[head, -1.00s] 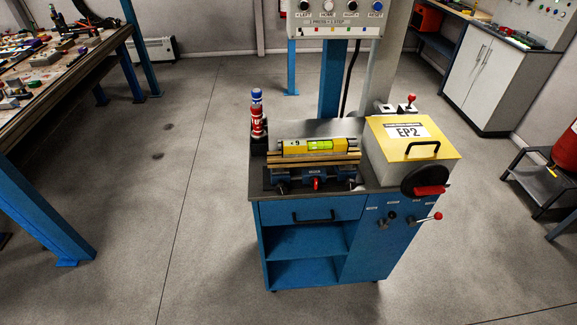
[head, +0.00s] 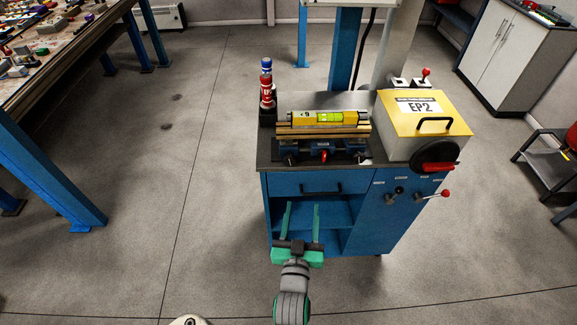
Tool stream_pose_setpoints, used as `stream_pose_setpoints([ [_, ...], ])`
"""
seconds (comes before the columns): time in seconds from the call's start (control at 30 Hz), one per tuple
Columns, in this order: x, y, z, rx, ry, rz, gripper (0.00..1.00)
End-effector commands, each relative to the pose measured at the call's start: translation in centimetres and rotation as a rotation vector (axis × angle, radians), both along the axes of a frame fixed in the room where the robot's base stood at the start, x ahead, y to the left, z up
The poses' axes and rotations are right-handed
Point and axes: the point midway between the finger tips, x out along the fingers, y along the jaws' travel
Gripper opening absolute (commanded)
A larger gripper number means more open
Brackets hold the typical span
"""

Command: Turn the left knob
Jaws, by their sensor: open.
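My gripper (head: 301,205) is open and empty, its two green fingers pointing away from me. In the picture it overlaps the open shelf of the blue cabinet (head: 365,225), below the drawer handle. Several knobs show. A dark knob (head: 290,159) sits at the left front of the blue vise, with a red knob (head: 324,155) at its middle. A black knob (head: 398,190) is on the cabinet's right front panel, left of a red-tipped lever (head: 445,193). The pictures do not settle which is the left knob. My gripper is apart from all of them.
A yellow level (head: 304,120) lies on the vise. A yellow-lidded box (head: 392,116) with a black wheel (head: 434,156) stands at the right. Blue table legs (head: 60,185) are at far left. Floor between is clear.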

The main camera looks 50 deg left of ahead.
Motion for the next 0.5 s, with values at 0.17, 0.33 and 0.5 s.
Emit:
stream_pose_setpoints([
  [0.17, 0.0, 4.9, 2.0, 0.022, -0.009, 0.063, 0.51],
  [0.33, 0.1, 6.3, 2.5, 0.027, -0.009, 0.077, 0.51],
  [0.5, 1.2, 7.4, 2.5, 0.028, -0.010, 0.078, 0.51],
])
